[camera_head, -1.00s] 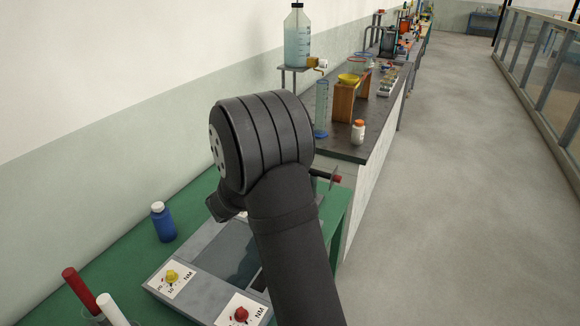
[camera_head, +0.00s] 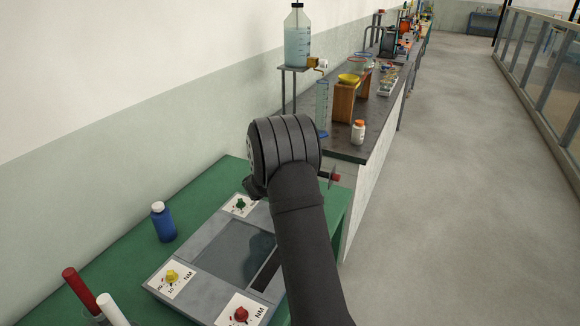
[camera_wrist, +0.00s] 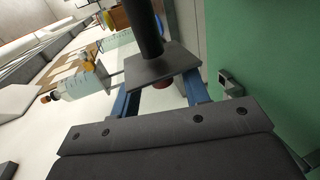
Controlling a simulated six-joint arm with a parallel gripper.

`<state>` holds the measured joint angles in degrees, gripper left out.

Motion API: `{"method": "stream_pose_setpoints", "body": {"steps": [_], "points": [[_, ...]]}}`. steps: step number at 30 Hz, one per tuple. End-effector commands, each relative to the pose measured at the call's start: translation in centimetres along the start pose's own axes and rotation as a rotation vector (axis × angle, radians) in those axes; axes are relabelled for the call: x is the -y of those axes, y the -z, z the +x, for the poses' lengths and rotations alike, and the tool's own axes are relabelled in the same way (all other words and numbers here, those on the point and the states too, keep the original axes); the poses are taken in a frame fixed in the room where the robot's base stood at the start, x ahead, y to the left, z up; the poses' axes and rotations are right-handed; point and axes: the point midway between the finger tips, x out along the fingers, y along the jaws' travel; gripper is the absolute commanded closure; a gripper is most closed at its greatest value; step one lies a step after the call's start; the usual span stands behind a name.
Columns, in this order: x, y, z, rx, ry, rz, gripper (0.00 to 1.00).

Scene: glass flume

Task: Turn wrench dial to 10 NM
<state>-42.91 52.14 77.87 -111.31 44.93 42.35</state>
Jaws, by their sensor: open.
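A grey panel (camera_head: 207,292) lies on the green table. It carries white cards marked NM with a yellow knob (camera_head: 172,276), a red knob (camera_head: 241,315) and a green knob (camera_head: 240,203). Which one is the wrench dial I cannot tell, and the pointer settings are too small to read. My gripper shows in the wrist view (camera_wrist: 158,88) with its blue fingers apart. A dark rod with a square plate (camera_wrist: 160,64) crosses in front of the fingers, with a red piece (camera_wrist: 163,82) just beyond it. In the head view my wrist hides the fingers; a red-tipped rod (camera_head: 336,177) shows at its right.
A blue bottle (camera_head: 163,222) stands left of the panel. Red (camera_head: 82,291) and white (camera_head: 112,309) rods stand at the lower left. A dark bench (camera_head: 342,147) with glassware and a white bottle (camera_head: 358,132) extends behind. The floor at right is clear.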

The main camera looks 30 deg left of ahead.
Motion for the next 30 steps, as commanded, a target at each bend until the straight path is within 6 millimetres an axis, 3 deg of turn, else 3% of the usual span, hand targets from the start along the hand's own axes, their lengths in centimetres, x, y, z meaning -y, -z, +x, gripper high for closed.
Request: {"method": "stream_pose_setpoints", "body": {"steps": [4,13,20,30], "points": [[-0.01,0.00,1.08,0.000,0.000,0.001,0.58],[-0.02,0.00,1.30,0.000,0.000,0.001,0.58],[-0.02,0.00,1.28,0.000,0.000,0.001,1.00],[0.20,-0.06,1.35,0.004,-0.108,-0.005,1.00]]}}
